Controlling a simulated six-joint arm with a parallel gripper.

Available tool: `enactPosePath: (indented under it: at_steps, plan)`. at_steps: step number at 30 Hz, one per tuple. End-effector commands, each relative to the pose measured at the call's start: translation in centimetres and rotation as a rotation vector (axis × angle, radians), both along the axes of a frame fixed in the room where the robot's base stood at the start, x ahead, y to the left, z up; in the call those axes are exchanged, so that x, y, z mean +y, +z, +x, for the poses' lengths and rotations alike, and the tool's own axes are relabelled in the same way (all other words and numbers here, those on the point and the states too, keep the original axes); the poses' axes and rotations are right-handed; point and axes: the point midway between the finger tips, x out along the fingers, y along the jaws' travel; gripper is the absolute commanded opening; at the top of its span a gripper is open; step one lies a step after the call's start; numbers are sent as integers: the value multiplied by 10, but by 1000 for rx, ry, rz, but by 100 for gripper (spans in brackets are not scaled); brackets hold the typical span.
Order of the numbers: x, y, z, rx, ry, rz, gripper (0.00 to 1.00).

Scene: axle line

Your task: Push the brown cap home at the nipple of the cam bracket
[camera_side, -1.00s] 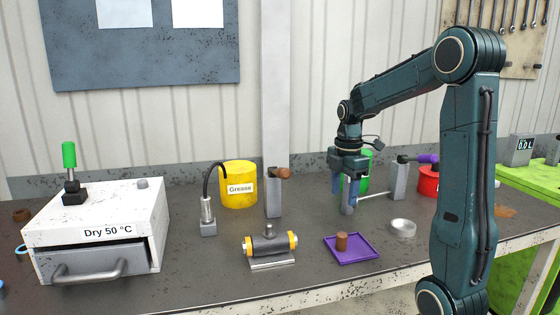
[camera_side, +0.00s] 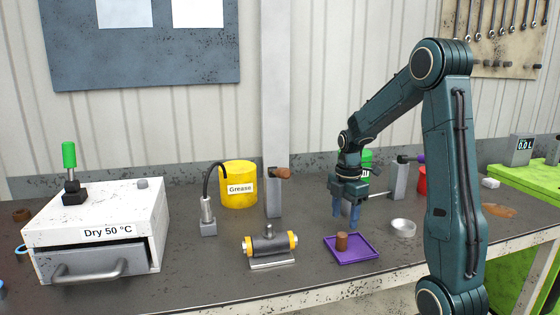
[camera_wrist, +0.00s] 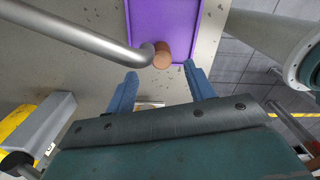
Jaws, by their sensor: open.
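A brown cap (camera_side: 341,242) stands in the purple tray (camera_side: 373,252) on the bench. It also shows in the wrist view (camera_wrist: 162,58), just beyond my fingertips, partly covered by a grey bent rod (camera_wrist: 85,32). My gripper (camera_side: 346,214) is open, its blue fingers pointing down just above and behind the tray; nothing shows between them in the wrist view (camera_wrist: 163,82). A grey upright bracket (camera_side: 273,197) left of my gripper carries a brown piece (camera_side: 284,173) at its top. Which upright is the cam bracket, and its nipple, I cannot tell.
Another grey upright (camera_side: 400,180) stands right of my gripper. A yellow-ended grey cylinder (camera_side: 270,245), yellow Grease bucket (camera_side: 239,186) and white dryer (camera_side: 100,220) are to the left. Bare bench lies between cylinder and tray.

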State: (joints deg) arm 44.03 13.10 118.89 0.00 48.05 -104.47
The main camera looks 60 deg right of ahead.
Motion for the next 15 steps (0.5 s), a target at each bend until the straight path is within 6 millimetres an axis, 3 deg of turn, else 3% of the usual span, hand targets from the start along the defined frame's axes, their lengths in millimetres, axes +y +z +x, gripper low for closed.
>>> enactPosePath:
  at_steps: [5, 15]
  plan:
    - [1, -16, 0, 1, 0, 2, 54]
    - [1, -21, 0, 0, 0, 0, 54]
